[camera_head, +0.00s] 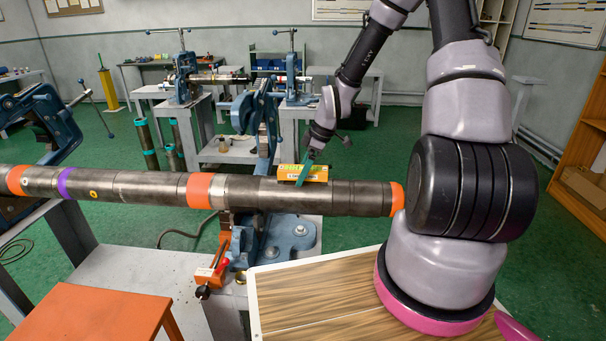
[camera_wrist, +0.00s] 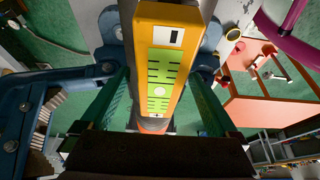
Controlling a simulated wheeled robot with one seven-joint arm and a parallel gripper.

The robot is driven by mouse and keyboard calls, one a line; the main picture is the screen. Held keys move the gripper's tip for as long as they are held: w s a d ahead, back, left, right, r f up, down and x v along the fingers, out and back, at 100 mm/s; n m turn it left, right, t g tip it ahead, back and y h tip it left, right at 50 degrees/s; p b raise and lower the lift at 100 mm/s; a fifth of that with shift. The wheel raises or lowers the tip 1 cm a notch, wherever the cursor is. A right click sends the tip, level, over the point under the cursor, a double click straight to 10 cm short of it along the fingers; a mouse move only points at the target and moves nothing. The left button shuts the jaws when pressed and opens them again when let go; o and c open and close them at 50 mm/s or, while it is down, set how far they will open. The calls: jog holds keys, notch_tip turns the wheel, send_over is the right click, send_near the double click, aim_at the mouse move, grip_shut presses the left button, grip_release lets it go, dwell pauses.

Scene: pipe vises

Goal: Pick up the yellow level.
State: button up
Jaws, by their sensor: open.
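The yellow level (camera_head: 318,174) lies along the top of a long steel pipe (camera_head: 263,193), near its right end. In the wrist view, the yellow level (camera_wrist: 143,70) shows its bright green face with dark marks, lengthwise below the camera. My gripper (camera_head: 303,172) is at the level from above, with one green finger crossing in front of it in the head view. In the wrist view, my gripper (camera_wrist: 161,98) is open, with one green finger on each side of the level. I cannot tell whether either finger touches it.
An orange stool (camera_head: 95,312) is at the lower left. Another blue vise (camera_head: 45,120) holds the left side.

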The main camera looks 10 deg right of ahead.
grip_shut()
dwell(0.3)
